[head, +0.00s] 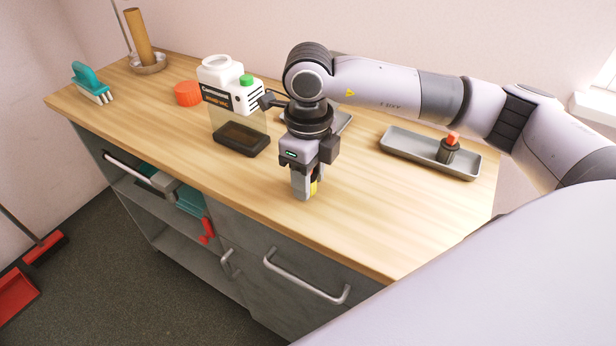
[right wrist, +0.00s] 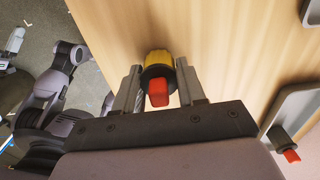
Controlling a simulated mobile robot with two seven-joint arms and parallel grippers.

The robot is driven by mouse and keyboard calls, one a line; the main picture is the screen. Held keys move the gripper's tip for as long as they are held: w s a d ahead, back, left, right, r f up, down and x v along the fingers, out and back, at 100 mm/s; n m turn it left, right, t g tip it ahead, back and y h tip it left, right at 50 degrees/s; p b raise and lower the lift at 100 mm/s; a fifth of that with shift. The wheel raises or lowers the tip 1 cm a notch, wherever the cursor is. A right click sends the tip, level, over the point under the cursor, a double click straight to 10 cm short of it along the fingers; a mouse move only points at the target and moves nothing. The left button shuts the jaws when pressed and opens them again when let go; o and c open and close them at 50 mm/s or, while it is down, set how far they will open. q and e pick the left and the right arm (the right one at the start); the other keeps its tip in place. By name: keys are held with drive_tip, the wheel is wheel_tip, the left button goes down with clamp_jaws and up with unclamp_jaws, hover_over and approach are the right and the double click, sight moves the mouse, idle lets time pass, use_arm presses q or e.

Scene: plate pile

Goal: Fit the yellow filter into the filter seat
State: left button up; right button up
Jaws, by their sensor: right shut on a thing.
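My right gripper (head: 302,194) points down over the front middle of the counter, shut on the yellow filter (right wrist: 159,58). The filter has a dark collar and a red tab, and sits between both fingers in the right wrist view. In the head view only a sliver of the filter (head: 314,187) shows beside a finger. A white unit with a green knob and a clear, dark-bottomed tank (head: 240,122) stands left of the gripper. I cannot make out the filter seat. My left gripper is not clearly visible.
A grey tray (head: 408,153) at the right holds a dark part with an orange-red top (head: 449,149). Another grey tray (head: 345,122) is partly hidden behind my right gripper. The front right counter is clear.

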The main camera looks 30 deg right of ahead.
wheel_tip(320, 180, up, 20)
drive_tip(key=shift+f+p, duration=0.15)
drive_tip(key=shift+p, duration=0.3)
idle(0.7)
